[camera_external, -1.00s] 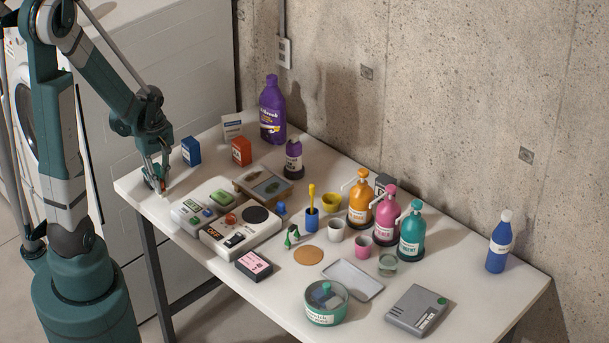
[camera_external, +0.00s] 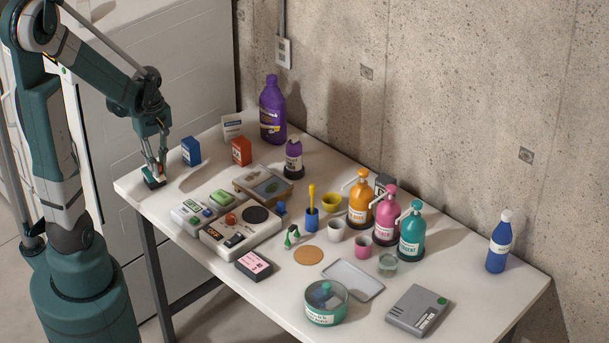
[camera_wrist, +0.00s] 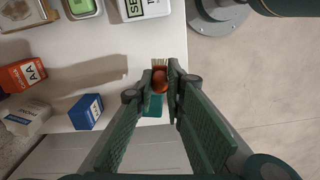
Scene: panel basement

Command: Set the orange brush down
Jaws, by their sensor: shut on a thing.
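My gripper (camera_external: 155,172) is at the left corner of the white table, low over the tabletop. In the wrist view my gripper (camera_wrist: 166,82) is shut on the orange brush (camera_wrist: 159,80), whose rounded orange part sits between the fingertips. Pale bristles (camera_wrist: 158,63) stick out past the tips. A teal piece (camera_wrist: 152,105) shows just behind the orange part; I cannot tell whether it belongs to the brush. In the external view the brush is mostly hidden by the fingers, and a small dark shape (camera_external: 153,184) lies under them. Contact with the table is unclear.
A blue box (camera_external: 191,151) and an orange box (camera_external: 242,151) stand close by. A device with a green button (camera_external: 191,212) lies nearer the front. The table edge (camera_wrist: 187,40) is right beside my gripper, with floor beyond. Bare tabletop (camera_external: 180,180) lies between.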

